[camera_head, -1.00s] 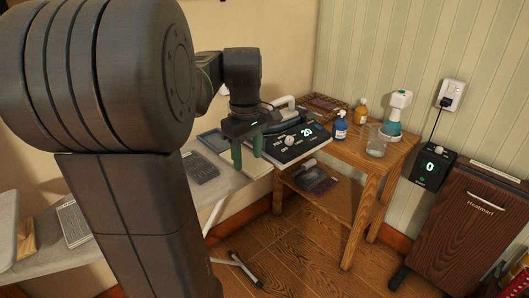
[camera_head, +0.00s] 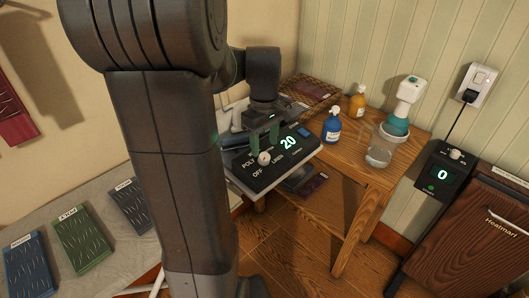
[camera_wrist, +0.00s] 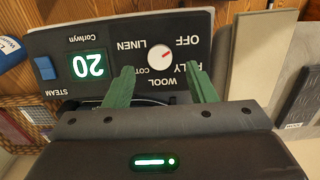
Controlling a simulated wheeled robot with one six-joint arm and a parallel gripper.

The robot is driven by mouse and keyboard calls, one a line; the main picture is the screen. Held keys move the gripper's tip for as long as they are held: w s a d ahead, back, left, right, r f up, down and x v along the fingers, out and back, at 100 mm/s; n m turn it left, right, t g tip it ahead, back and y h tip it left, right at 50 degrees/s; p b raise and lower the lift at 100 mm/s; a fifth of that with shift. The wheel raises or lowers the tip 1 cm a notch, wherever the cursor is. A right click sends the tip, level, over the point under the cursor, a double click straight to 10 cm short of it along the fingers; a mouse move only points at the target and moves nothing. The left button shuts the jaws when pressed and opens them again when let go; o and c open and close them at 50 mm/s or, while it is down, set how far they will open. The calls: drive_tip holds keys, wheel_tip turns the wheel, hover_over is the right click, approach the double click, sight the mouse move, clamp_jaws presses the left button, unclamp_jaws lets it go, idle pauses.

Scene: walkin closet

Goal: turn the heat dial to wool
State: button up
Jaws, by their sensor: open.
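The heat dial (camera_head: 264,158) is a white round knob on a black control panel (camera_head: 243,173). In the wrist view the panel is upside down, and the dial (camera_wrist: 160,58) has a red mark pointing toward OFF. WOOL is printed on the side nearer my gripper, with LINEN, POLY and a partly hidden COTTON around the dial. My gripper (camera_wrist: 160,70) is open, its green fingers pointing at the panel on either side of the dial's near edge. I cannot tell whether they touch it. In the head view my gripper (camera_head: 264,136) is just behind the dial.
A lit "20" display (camera_wrist: 89,65) and blue STEAM button (camera_wrist: 45,68) are beside the dial. A blue bottle (camera_head: 331,126), an orange bottle (camera_head: 357,101) and a glass jar (camera_head: 380,150) stand on the wooden table (camera_head: 345,165). Labelled fabric panels (camera_head: 82,240) lie on the board at left.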

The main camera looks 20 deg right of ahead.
sight(264, 155)
drive_tip(key=shift+f, duration=1.9)
drive_tip(key=c, duration=1)
drive_tip(key=shift+o, duration=0.2)
drive_tip(key=shift+m, duration=0.3)
